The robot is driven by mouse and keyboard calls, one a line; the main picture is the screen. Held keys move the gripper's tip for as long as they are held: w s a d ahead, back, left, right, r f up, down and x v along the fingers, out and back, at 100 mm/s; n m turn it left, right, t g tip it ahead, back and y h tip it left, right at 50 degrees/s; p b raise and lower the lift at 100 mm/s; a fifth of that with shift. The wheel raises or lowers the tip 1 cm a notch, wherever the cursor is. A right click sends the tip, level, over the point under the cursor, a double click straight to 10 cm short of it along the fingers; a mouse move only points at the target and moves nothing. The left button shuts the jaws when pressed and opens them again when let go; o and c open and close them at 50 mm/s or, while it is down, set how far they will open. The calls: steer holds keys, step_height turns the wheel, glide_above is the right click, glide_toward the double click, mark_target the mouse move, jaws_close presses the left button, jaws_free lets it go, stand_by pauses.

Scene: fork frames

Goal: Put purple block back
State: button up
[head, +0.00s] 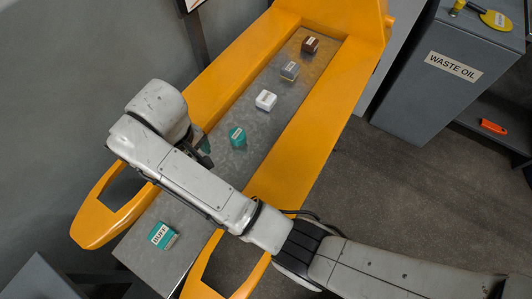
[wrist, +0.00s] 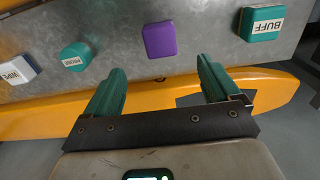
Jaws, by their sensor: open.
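The purple block (wrist: 160,41) sits on a grey metal strip (wrist: 115,20), in the wrist view just beyond the fingers. It is apart from both fingertips. In the head view it is hidden, apparently behind my arm. My gripper (wrist: 160,76) is open and empty, its two green fingers spread, with the block ahead of the gap between them. In the head view my gripper is mostly hidden by the arm. A teal round block (wrist: 76,56) stands left of the purple block and a teal block marked BUFF (wrist: 262,23) stands right of it.
A white block (head: 266,100), a grey block (head: 289,70) and a brown block (head: 310,45) continue the row. Yellow forks (head: 300,135) flank the strip. A grey WASTE OIL cabinet (head: 425,100) stands at right. Gaps separate the blocks.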

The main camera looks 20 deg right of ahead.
steer(key=s+d+f, duration=0.1)
steer(key=d+f, duration=0.1)
steer(key=d, duration=0.2)
steer(key=s+d+f+m, duration=0.1)
steer(key=s+d+f, duration=0.1)
steer(key=d, duration=0.1)
steer(key=s+d+f+m, duration=0.1)
steer(key=s+d+f, duration=0.1)
steer(key=d, duration=0.2)
steer(key=shift+s+d, duration=0.25)
steer(key=shift+d, duration=0.1)
steer(key=s+d, duration=0.2)
steer(key=s+d+f+m, duration=0.1)
steer(key=d, duration=0.1)
steer(key=s+d+f+m, duration=0.1)
steer(key=s+d, duration=0.1)
steer(key=d, duration=0.1)
steer(key=shift+s+d+f, duration=0.1)
steer(key=shift+s, duration=0.2)
steer(key=s+d+m+t, duration=0.1)
steer(key=s+d+m, duration=0.2)
steer(key=s+d, duration=0.8)
steer(key=s+r, duration=0.1)
steer(key=s, duration=0.3)
steer(key=shift+d, duration=0.4)
steer(key=shift+s, duration=0.1)
